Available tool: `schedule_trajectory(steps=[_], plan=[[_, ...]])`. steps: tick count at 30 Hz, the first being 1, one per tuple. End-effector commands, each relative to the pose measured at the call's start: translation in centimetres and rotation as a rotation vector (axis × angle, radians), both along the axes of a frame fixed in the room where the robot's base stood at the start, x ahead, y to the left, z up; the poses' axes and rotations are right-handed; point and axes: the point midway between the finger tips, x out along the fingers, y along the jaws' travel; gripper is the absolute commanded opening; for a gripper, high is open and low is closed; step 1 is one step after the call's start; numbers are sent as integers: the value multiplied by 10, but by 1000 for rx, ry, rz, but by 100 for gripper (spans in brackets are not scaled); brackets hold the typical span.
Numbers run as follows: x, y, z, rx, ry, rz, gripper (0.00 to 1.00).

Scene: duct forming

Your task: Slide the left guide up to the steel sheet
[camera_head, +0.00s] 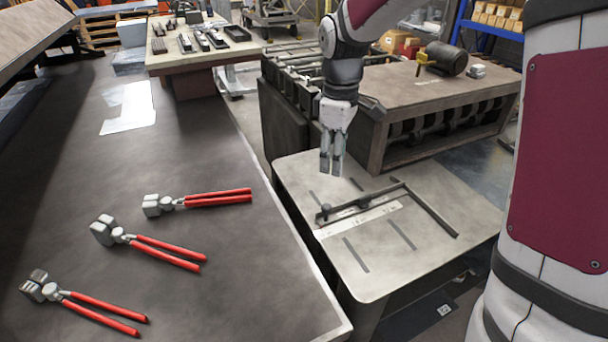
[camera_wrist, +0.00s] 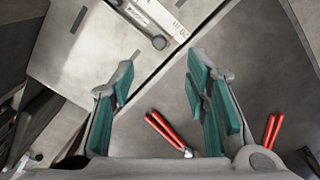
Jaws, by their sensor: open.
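A short dark guide bar with a round knob (camera_head: 326,209) lies at the left of the pale slotted table; the knob also shows in the wrist view (camera_wrist: 159,42). A long dark bar (camera_head: 430,211) meets its far end at a corner. A pale strip with printed marks (camera_head: 362,220) lies along the short bar. I cannot tell a separate steel sheet on this table. A thin bright sheet-like patch (camera_head: 130,106) lies on the large dark table. My gripper (camera_head: 331,172) is open and empty, above the slotted table's far left part, apart from the guide. Its teal-padded fingers are spread in the wrist view (camera_wrist: 160,78).
Three red-handled tools (camera_head: 205,199) lie on the large dark table (camera_head: 190,290), left of a narrow gap. A wooden-topped bench (camera_head: 430,90) with a dark cylinder stands behind the slotted table (camera_head: 370,275), whose front part is clear. A far bench (camera_head: 205,60) holds small parts.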

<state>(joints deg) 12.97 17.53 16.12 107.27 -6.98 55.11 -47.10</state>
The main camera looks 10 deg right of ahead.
Motion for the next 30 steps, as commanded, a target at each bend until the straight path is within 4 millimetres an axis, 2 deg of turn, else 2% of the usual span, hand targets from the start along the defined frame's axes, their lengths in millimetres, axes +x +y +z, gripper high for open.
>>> schedule_trajectory(steps=[4, 11, 24, 30], plan=[[9, 0, -10, 13, 16, 43, 42], [10, 1, -29, 16, 22, 51, 42], [9, 1, -113, 16, 22, 49, 42], [10, 1, -139, 15, 19, 50, 42]])
